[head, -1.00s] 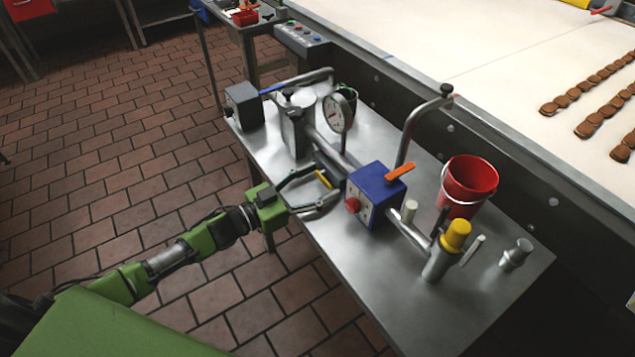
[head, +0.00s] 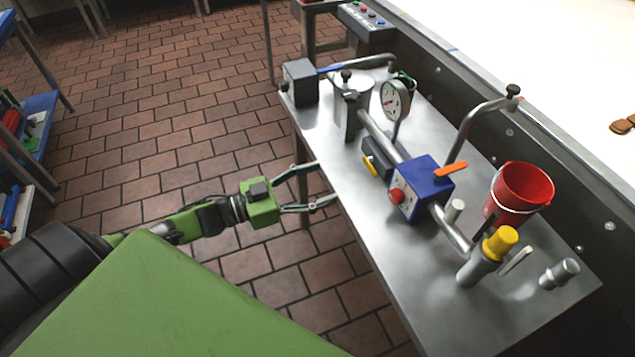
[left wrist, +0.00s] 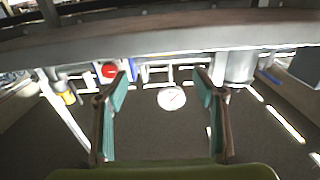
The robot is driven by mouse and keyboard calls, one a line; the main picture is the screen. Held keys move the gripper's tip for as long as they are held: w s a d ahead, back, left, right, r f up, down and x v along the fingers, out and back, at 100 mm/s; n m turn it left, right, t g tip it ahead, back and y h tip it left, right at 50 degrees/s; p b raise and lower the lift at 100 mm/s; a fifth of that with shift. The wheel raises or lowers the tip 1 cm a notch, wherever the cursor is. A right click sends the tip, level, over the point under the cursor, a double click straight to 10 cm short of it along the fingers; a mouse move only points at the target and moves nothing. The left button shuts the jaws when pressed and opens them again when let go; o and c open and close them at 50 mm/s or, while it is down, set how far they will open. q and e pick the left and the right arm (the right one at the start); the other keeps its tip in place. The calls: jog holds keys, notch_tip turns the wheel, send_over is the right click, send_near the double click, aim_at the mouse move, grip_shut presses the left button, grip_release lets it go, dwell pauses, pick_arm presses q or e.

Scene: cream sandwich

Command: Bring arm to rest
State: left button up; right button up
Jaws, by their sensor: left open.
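My left arm (head: 190,222) reaches in from the left, over the tiled floor. My left gripper (head: 324,182) is open and empty, its fingertips at the near-left edge of the metal table (head: 480,330). It is apart from the blue box (head: 428,185) with a red button and orange lever, and from the dark block with a yellow handle (head: 371,163). In the left wrist view, the open fingers (left wrist: 160,84) have a clear gap between them, with the round gauge (left wrist: 171,98) seen beyond. My right gripper is not in view.
The table carries a pipe assembly with a gauge (head: 395,100), a grey box (head: 299,82), a red bucket (head: 522,190) and a yellow-capped cylinder (head: 500,243). A white conveyor (head: 520,50) runs behind. A blue shelf (head: 38,110) stands far left. The tiled floor between is clear.

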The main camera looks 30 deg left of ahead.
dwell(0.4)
pick_arm(q)
jog(key=s+a+f+n+g+y, duration=0.15)
jog(key=a+f+y, duration=0.25)
jog(key=f, duration=0.8)
jog(key=s+a+f+n+y, duration=0.25)
jog(key=a+f+y, duration=0.2)
jog(key=f, duration=0.65)
jog(key=s+f+n+g+y, duration=0.1)
jog(key=s+f+g+y, duration=0.15)
jog(key=s+f, duration=0.65)
jog(key=s+d+f+g, duration=0.3)
jog(key=s+f, duration=0.3)
jog(key=s, duration=0.3)
jog(key=s+d+f+g, duration=0.3)
jog(key=s+f, duration=0.4)
jog(key=s, duration=0.3)
jog(key=s+d+f+g, duration=0.3)
jog(key=s+d+f, duration=0.2)
jog(key=s, duration=0.5)
jog(key=shift+f, duration=0.8)
jog(key=shift+w, duration=0.1)
